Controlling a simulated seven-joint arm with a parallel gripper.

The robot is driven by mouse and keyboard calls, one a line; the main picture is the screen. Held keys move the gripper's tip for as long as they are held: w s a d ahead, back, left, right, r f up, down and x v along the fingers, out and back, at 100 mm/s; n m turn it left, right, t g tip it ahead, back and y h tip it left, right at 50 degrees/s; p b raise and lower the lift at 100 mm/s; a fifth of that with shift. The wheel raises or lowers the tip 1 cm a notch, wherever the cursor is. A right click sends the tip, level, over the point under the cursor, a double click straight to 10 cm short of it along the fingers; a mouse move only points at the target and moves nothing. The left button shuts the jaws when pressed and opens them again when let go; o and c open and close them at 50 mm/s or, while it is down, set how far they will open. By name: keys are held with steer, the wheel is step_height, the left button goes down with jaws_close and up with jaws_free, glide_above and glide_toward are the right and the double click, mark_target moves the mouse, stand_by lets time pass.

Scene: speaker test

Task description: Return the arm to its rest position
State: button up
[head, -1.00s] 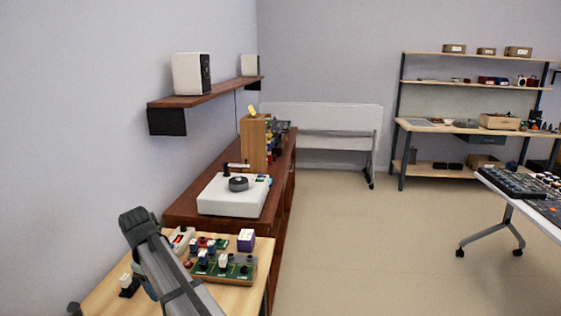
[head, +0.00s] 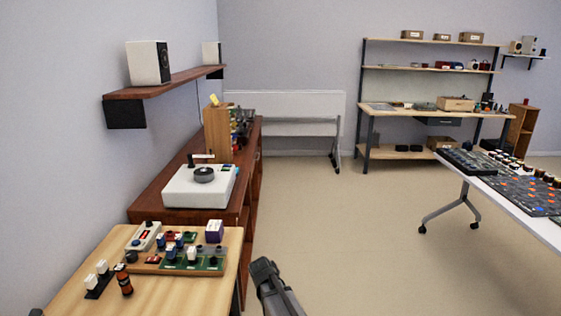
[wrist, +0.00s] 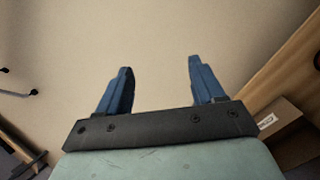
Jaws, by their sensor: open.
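My gripper (wrist: 160,70) shows in the wrist view with its two blue fingers spread apart and nothing between them. Bare beige floor lies beyond the fingertips. In the head view, part of my arm (head: 275,287) rises from the bottom edge, just right of the light wooden table (head: 75,283). My fingers cannot be made out in the head view.
The table holds a green circuit board (head: 205,263), a purple-and-white box (head: 214,231) and small parts. A turntable (head: 200,187) sits on the brown cabinet behind. A wood edge (wrist: 285,62) and an open cardboard box (wrist: 290,140) lie right of my gripper. Open floor (head: 340,230) spreads centrally.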

steer(key=s+d+f+m+g+y, duration=0.1)
steer(key=s+d+f+m, duration=0.1)
steer(key=s+d+f, duration=0.5)
steer(key=s+d+f+m+g+y, duration=0.1)
steer(key=s+d+f+g, duration=0.1)
steer(key=s+f, duration=0.75)
steer(key=s+d+f+m+g+y, duration=0.1)
steer(key=s+d+f+m, duration=0.1)
steer(key=s+d+f, duration=0.65)
steer(key=s+a+m, duration=0.1)
steer(key=s, duration=0.7)
steer(key=s+a+f+m+g+y, duration=0.1)
steer(key=s, duration=0.6)
steer(key=shift+s+f+m+g, duration=0.25)
steer(key=shift+s+m+g, duration=0.05)
steer(key=shift+s, duration=0.05)
